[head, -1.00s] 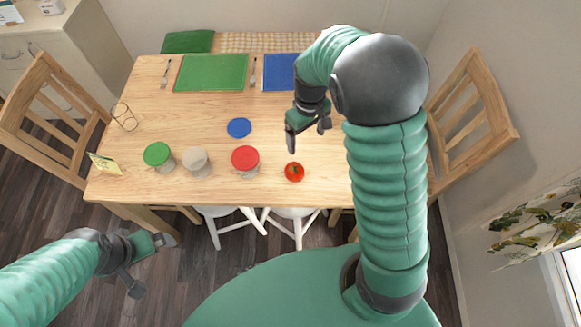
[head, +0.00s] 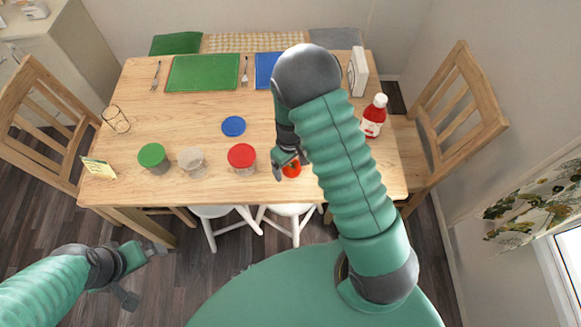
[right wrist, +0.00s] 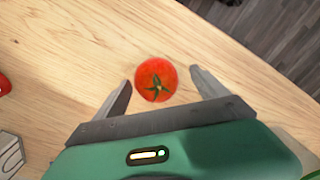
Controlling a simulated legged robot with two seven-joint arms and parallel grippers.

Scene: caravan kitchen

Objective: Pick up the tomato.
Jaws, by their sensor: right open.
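The tomato (head: 291,170) is red with a green stem and sits on the wooden table near its front edge. In the right wrist view the tomato (right wrist: 156,80) lies between the tips of my open right gripper (right wrist: 160,88), with a gap on each side. In the head view my right gripper (head: 291,162) is over the tomato and partly hides it. My left gripper (head: 142,275) is open and empty, off the table's front left, over the floor.
Chairs flank the table.

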